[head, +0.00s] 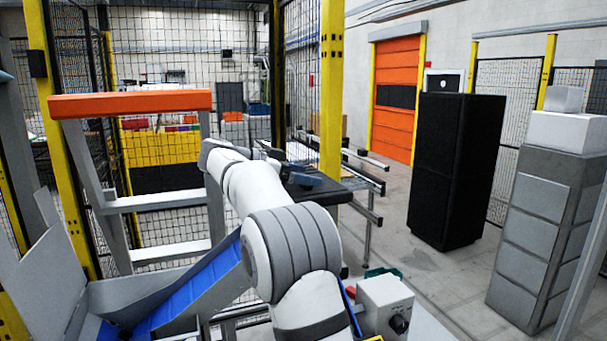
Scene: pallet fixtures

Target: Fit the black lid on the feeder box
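My white and grey arm reaches up from the bottom middle and bends away near the mesh fence. A small dark blue-grey part (303,180) beyond the bend looks like my gripper, but its fingers cannot be made out. A flat black slab (328,193) lies just below and beside that part; it may be the black lid, and I cannot tell if it is held or touched. A grey, open-topped box with a blue sloping inside (195,290) stands at the lower left, partly behind my arm. I cannot tell whether it is the feeder box.
A grey frame with an orange top bar (130,104) stands at the left. A grey control box with a black knob (386,305) is at the lower middle. A tall black cabinet (456,170) and a grey stack (545,235) stand right. Floor between them is clear.

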